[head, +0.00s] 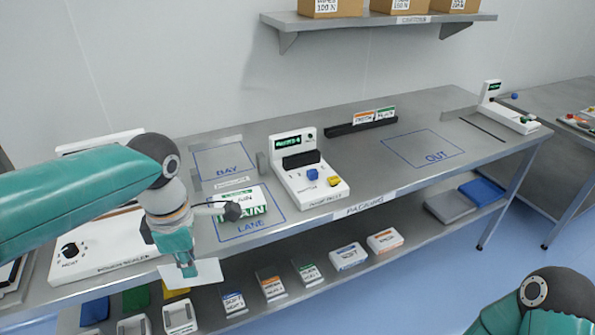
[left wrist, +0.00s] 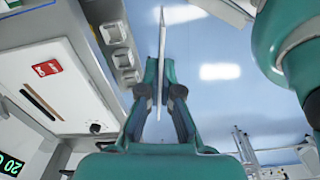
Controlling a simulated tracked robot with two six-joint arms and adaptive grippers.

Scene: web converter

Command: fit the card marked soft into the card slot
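My left gripper (head: 185,268) is above the front edge of the bench at the left. It is shut on a thin white card (head: 207,272), which sticks out past the fingers. The left wrist view shows this card (left wrist: 162,45) edge-on between the fingertips (left wrist: 162,95); its marking cannot be read. A white panel with a dark slot (left wrist: 38,104) and a red label is left of the gripper in that view, apart from the card. I cannot tell if this is the card slot. My right gripper is out of view.
A dark rack (head: 350,128) holds an orange-marked card (head: 363,118) and a green-marked card (head: 386,113). A white machine (head: 310,180) with a green display stands mid-bench. A green-marked white box (head: 240,202) lies in the lane area. The OUT area (head: 425,148) is clear.

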